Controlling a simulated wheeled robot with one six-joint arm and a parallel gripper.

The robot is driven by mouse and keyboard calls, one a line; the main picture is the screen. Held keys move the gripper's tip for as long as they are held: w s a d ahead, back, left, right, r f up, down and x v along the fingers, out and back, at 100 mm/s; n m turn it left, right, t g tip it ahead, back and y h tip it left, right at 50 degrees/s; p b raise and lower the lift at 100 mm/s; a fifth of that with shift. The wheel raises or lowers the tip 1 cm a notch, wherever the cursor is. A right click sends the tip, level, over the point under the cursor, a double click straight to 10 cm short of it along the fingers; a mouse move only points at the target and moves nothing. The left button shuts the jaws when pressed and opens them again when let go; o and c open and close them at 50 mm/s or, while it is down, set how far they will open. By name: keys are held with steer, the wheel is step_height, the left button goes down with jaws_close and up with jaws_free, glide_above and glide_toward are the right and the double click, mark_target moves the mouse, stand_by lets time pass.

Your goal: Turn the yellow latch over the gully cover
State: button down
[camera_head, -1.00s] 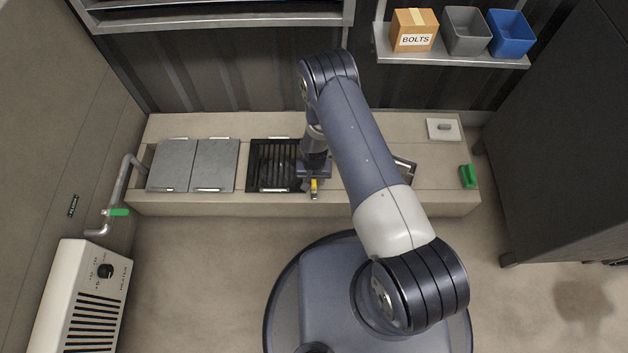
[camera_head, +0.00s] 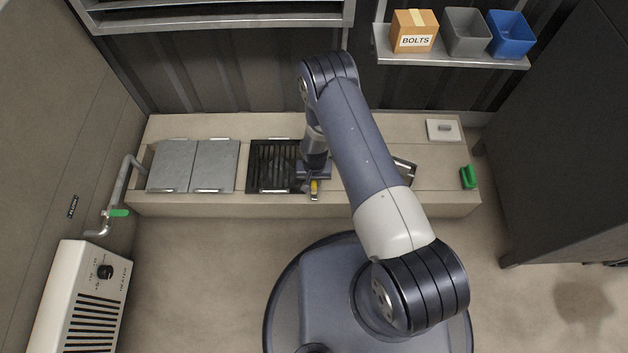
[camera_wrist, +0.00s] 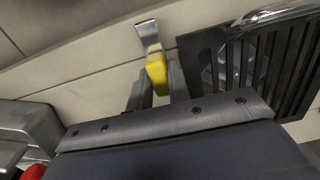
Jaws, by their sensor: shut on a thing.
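The yellow latch (camera_head: 314,187) sits at the front edge of the bench, beside the right end of the dark slotted gully cover (camera_head: 268,166). In the wrist view the yellow latch (camera_wrist: 156,72) has a metal tongue reaching away from my gripper, clear of the slotted cover (camera_wrist: 270,60) at the right. My gripper (camera_wrist: 154,90) is shut on the yellow part, with one finger on each side. In the head view my gripper (camera_head: 314,178) points down at the latch, and my arm hides the bench behind it.
Two grey plates (camera_head: 192,165) lie left of the slotted cover. A bent pipe with a green handle (camera_head: 118,213) is at the far left. A green object (camera_head: 468,177) and a white plate (camera_head: 443,129) are on the bench's right end. The floor in front is clear.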

steer(key=shift+f+m, duration=0.1)
steer(key=shift+m, duration=0.2)
steer(key=m+b, duration=0.2)
steer(key=m, duration=0.1)
steer(key=shift+b, duration=0.4)
steer(key=m+b, duration=0.3)
steer(key=m, duration=0.2)
steer(key=m+b, duration=0.1)
steer(key=m, duration=0.3)
steer(key=shift+m+b, duration=1.05)
steer(key=shift+m, duration=1.55)
steer(key=c, duration=1.3)
jaws_free()
